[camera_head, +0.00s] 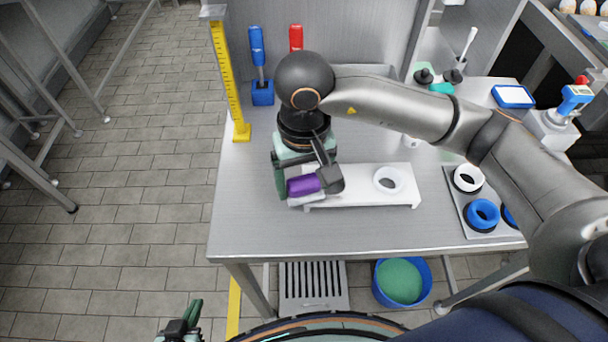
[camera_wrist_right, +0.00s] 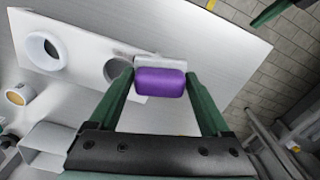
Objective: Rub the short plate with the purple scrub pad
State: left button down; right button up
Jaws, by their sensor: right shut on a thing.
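The purple scrub pad (camera_head: 303,186) is between the fingers of my right gripper (camera_head: 308,184), at the left end of a low white plate (camera_head: 345,192) on the table. The plate stands on short feet and carries a white ring (camera_head: 388,180) near its right end. In the right wrist view the purple pad (camera_wrist_right: 160,82) has a pale strip along its far edge, and the plate (camera_wrist_right: 85,60) shows a round hole beside the pad. I cannot tell whether the pad touches the plate. My left gripper (camera_head: 182,328) is low at the bottom edge, away from the table; its fingers are unclear.
A grey tray (camera_head: 463,213) with white and blue rings lies right of the plate. A yellow ruler post (camera_head: 229,80) stands at the table's back left, near a blue-handled tool (camera_head: 257,50) and a red one (camera_head: 296,38). The table's front left (camera_head: 260,230) is clear.

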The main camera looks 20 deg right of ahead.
jog(key=shift+f+b, duration=1.05)
jog(key=shift+b, duration=0.2)
dwell(0.6)
jog(key=shift+d, duration=0.1)
